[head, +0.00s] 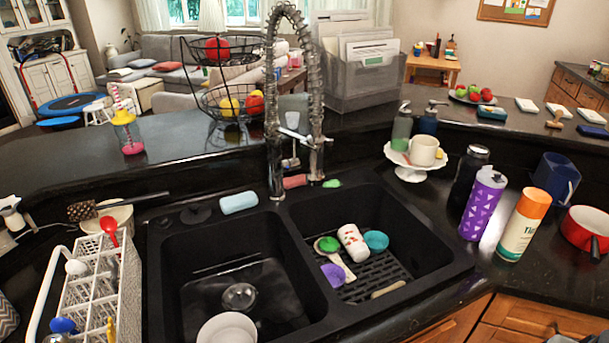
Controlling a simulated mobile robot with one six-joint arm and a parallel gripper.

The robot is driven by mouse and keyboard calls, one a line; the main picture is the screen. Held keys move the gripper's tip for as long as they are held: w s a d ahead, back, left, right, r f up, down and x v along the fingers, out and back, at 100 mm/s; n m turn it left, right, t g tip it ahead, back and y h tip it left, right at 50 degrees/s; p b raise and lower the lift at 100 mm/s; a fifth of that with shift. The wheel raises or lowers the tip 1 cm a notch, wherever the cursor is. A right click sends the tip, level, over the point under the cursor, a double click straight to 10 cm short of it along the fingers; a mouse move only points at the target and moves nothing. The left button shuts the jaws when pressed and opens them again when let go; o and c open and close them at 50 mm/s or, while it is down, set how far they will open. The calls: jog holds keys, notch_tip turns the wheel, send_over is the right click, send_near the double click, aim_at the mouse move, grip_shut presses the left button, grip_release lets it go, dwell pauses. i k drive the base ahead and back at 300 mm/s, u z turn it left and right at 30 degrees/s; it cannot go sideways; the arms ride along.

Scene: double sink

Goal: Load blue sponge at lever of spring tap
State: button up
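A light blue block that looks like the blue sponge (238,203) lies on the black sink's back rim, left of the tap base. The spring tap (271,110) stands at the back of the double sink, with its coiled neck arching up and its spray head hanging on the right. A small metal piece (291,162) low between the neck and the spray head may be its lever. A reddish block (294,182) and a small green piece (332,184) lie beside the tap base. I do not see my gripper.
The left basin (195,300) holds a white bowl (228,330); the right one holds a cup (353,242) and utensils. A white rack (100,290) stands at left; bottles (483,203) stand at right. A teal block (492,113) and a dark blue one (592,131) lie on the back counter.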

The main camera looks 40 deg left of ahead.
aim_at(294, 162)
jog(key=u, duration=5.4)
jog(key=i, duration=0.1)
jog(key=z, duration=2.05)
jog(key=k, duration=1)
jog(key=z, duration=1.15)
jog(key=i, duration=1)
jog(key=u, duration=0.05)
jog(key=k, duration=0.35)
jog(key=u, duration=0.05)
